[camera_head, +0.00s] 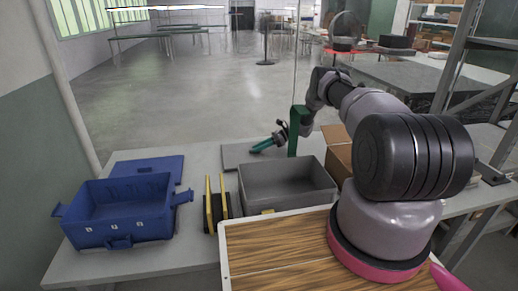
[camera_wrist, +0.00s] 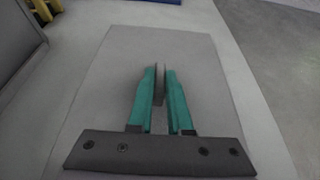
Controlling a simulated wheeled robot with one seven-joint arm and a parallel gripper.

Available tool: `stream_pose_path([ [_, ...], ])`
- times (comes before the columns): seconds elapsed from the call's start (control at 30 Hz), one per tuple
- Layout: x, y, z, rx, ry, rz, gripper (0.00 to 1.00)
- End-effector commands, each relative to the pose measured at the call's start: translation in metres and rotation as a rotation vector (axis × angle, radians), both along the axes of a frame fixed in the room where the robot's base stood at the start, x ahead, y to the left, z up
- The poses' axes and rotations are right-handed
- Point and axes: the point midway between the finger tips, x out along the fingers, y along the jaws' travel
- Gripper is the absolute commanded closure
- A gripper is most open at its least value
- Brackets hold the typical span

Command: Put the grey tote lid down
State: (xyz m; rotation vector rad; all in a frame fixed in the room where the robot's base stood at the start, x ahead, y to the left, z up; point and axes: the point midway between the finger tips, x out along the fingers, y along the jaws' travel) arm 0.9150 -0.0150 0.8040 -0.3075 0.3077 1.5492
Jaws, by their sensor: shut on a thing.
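The grey tote lid (camera_head: 236,157) is a flat grey panel behind the grey tote, lying level at the table's far edge. It also shows in the wrist view as a large grey panel (camera_wrist: 108,65) below the fingers. My gripper (camera_head: 258,148) has teal fingers, which in the wrist view (camera_wrist: 160,76) are shut on a thin dark grip standing up from the lid. I cannot tell whether the lid touches the table or is slightly above it. The open grey tote (camera_head: 290,196) is empty, in front of the lid; a wall of it shows in the wrist view (camera_wrist: 16,35).
A blue tote (camera_head: 118,228) stands at the left, with a flat blue lid (camera_head: 150,166) behind it. Black and yellow upright items (camera_head: 216,205) stand between the totes. A cardboard box (camera_head: 338,150) is right of the grey tote. Bare table lies left of the grey lid.

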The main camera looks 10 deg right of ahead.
Motion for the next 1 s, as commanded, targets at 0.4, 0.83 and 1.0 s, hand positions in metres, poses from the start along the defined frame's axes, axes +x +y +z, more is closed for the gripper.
stream_pose_path([
  [0.4, 0.0, 0.0, -0.002, 0.0, 0.0, 0.0, 0.53],
  [0.83, 0.001, -0.015, 0.007, -0.001, -0.002, -0.004, 0.53],
  [1.0, 0.001, -0.048, 0.02, 0.0, -0.001, -0.005, 0.53],
])
